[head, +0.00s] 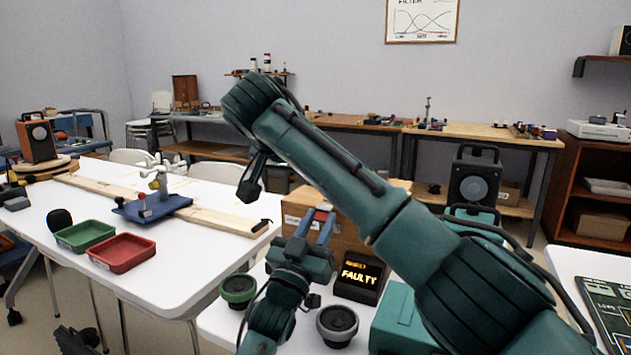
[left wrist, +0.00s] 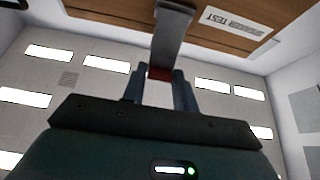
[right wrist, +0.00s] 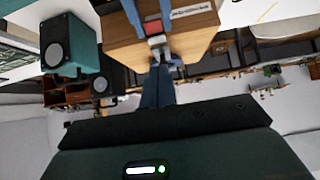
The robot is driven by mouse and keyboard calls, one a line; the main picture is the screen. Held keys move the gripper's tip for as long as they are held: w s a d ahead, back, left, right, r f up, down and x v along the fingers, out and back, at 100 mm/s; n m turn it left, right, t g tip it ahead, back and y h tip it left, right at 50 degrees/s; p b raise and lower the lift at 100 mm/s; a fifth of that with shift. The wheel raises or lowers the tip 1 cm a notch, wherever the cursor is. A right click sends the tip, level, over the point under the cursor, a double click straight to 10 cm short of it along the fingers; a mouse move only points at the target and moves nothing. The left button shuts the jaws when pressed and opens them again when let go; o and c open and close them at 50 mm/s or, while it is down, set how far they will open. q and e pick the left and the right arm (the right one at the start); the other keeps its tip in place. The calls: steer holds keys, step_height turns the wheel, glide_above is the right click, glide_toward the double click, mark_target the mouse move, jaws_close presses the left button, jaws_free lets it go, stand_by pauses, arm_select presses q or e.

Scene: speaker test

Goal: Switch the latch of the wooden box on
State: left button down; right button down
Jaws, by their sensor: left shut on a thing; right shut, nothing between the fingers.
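The wooden box (head: 350,227) stands on the white table, partly hidden behind my right arm. A latch (head: 321,214) with a red part is on its near side; its exact position is hard to read. My left gripper (head: 318,222) is shut on the latch, with the red part between its blue fingers. In the left wrist view, a grey bar reaches down between these fingers (left wrist: 159,88) from the box (left wrist: 110,12). My right gripper (right wrist: 160,70) is shut and empty, close to the latch (right wrist: 155,30) in its wrist view; contact cannot be told.
A dark display (head: 360,277) reading FAULTY and two round speaker drivers (head: 338,322) (head: 238,289) lie in front of the box. A black speaker (head: 474,180) stands behind. Green (head: 85,235) and red (head: 122,252) trays and a blue stand (head: 152,207) occupy the left table.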

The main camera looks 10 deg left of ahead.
mark_target(321, 213)
steer(key=x, duration=0.8)
steer(key=shift+w+d+f, duration=0.1)
steer(key=shift+w+f, duration=0.1)
steer(key=shift+f, duration=0.05)
steer(key=shift+s+a+f+t, duration=0.3)
steer(key=shift+s+f+t, duration=0.2)
steer(key=shift+s, duration=0.15)
arm_select(q)
steer(key=c, duration=1.4)
jaws_free()
steer(key=shift+c, duration=0.2)
steer(key=o, duration=0.3)
arm_select(e)
steer(key=shift+r, duration=0.1)
steer(key=shift+w, duration=0.1)
